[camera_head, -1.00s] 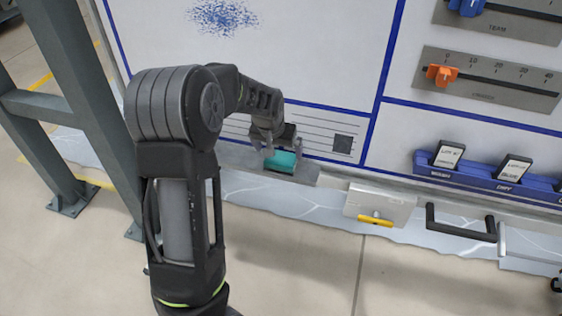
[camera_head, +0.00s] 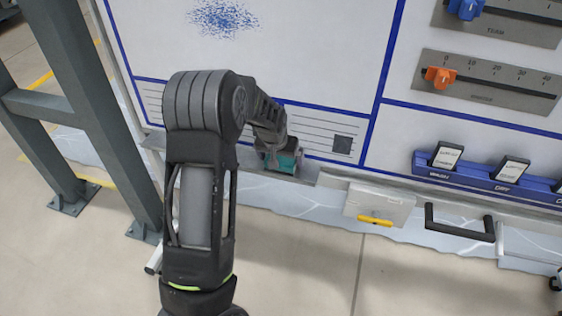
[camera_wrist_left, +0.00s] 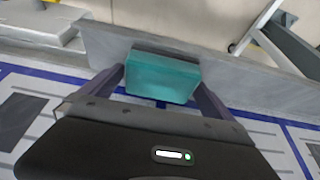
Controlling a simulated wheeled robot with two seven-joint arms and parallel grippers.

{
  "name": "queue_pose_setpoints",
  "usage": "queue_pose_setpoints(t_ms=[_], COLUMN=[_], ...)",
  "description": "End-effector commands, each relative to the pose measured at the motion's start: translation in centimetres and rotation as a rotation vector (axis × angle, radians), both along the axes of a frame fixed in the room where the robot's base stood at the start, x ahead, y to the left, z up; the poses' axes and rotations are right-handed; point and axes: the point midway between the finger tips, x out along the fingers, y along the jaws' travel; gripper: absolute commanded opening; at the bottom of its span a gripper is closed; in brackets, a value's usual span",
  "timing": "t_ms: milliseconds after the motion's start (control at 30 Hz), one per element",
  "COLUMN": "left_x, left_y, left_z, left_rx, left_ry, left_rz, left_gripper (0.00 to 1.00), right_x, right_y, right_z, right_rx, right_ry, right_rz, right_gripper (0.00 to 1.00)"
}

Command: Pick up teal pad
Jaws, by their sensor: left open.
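The teal pad (camera_head: 284,162) rests on a narrow grey ledge (camera_head: 309,172) along the bottom of the white panel. In the left wrist view the pad (camera_wrist_left: 162,76) is a teal block with a darker grey backing strip along its far side. My left gripper (camera_head: 280,157) reaches down to the ledge at the pad and partly hides it. In the left wrist view its two fingers (camera_wrist_left: 162,84) are open, one on each side of the pad. I cannot tell whether they touch it. My right gripper is not in view.
To the right of the ledge are a white box with a yellow handle (camera_head: 375,221) and a black handle (camera_head: 459,222). A blue rack with cards (camera_head: 490,177) and slider plates (camera_head: 484,80) are on the panel. A grey steel frame (camera_head: 70,105) stands at left.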

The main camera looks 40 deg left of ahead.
Motion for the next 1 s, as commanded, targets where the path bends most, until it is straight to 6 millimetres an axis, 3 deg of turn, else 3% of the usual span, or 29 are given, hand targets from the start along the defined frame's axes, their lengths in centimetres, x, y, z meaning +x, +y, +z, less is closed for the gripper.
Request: queue_pose_setpoints(t_ms=[433,1000], left_x=[-0.03,-0.03], left_y=[0.00,0.01], left_z=[0.02,0.02], left_rx=[0.000,0.000], left_ry=[0.001,0.001], left_rz=[-0.001,-0.001], left_gripper=[0.99,0.53], right_x=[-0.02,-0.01], right_y=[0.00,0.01], right_z=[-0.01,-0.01], right_rx=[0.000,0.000], right_ry=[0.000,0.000], right_rz=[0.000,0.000], right_gripper=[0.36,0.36])
